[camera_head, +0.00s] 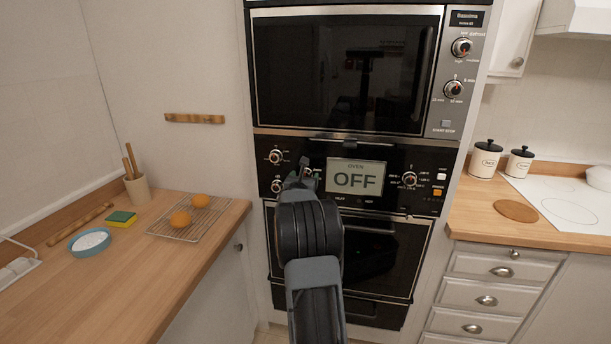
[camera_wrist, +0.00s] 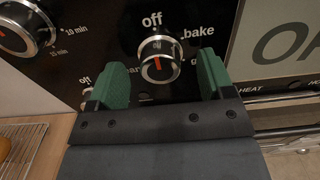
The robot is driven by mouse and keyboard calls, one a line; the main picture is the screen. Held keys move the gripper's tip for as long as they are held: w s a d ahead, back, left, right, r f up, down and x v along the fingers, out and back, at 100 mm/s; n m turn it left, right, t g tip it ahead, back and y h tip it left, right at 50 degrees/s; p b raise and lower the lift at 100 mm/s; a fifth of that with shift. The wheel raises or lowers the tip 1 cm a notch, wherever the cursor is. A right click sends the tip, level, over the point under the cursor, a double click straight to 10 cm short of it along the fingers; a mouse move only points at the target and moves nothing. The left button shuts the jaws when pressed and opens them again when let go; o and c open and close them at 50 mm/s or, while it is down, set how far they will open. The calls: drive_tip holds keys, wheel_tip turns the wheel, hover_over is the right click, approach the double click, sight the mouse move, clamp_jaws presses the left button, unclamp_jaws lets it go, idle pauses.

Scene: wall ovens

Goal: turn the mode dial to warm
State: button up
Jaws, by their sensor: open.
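The mode dial (camera_wrist: 157,58) is a round knob with a silver rim and a red mark, on the black oven panel. In the wrist view, "off" is printed above it and "bake" at its upper right. The red mark stands about upright, in line with "off". A label starting with "g" at the lower right is cut off by my finger; I cannot read "warm".
The oven display (camera_head: 356,177) reads "OFF", right of my gripper. Two other knobs, an upper one (camera_head: 276,156) and a lower one (camera_head: 277,185), sit close on the left. The oven door handle runs below the panel. A wooden counter (camera_head: 140,262) stands at left.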

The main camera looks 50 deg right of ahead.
drive_tip(key=shift+w+d, duration=0.3)
drive_tip(key=shift+d, duration=0.2)
drive_tip(key=c, duration=0.9)
